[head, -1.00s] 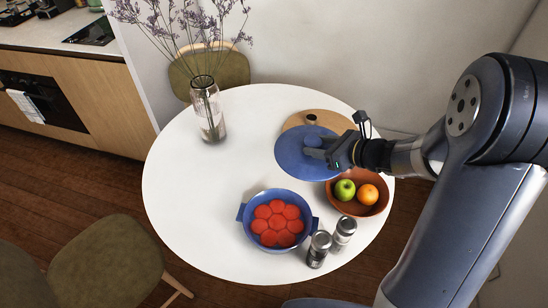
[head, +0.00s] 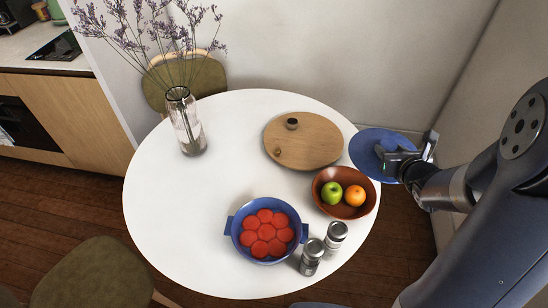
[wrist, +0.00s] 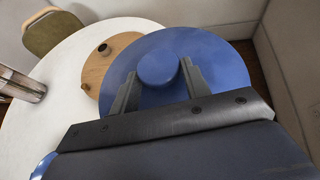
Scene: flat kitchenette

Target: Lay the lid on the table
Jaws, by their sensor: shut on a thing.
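The blue round lid (head: 372,146) is held in the air at the table's right edge, mostly out past the rim. My gripper (head: 392,158) is shut on the lid's knob. In the wrist view the lid (wrist: 212,60) shows with its knob between the two fingers of my gripper (wrist: 158,82). The white round table (head: 180,210) has bare room at its left and middle. The blue pot (head: 234,226) stands uncovered near the front, with red rounded pieces in it.
A wooden board (head: 305,150) with small items lies at the back right. A brown bowl (head: 350,208) holds a green apple and an orange. Two shakers (head: 312,254) stand beside the pot. A glass vase (head: 186,130) with tall flowers stands at the back left.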

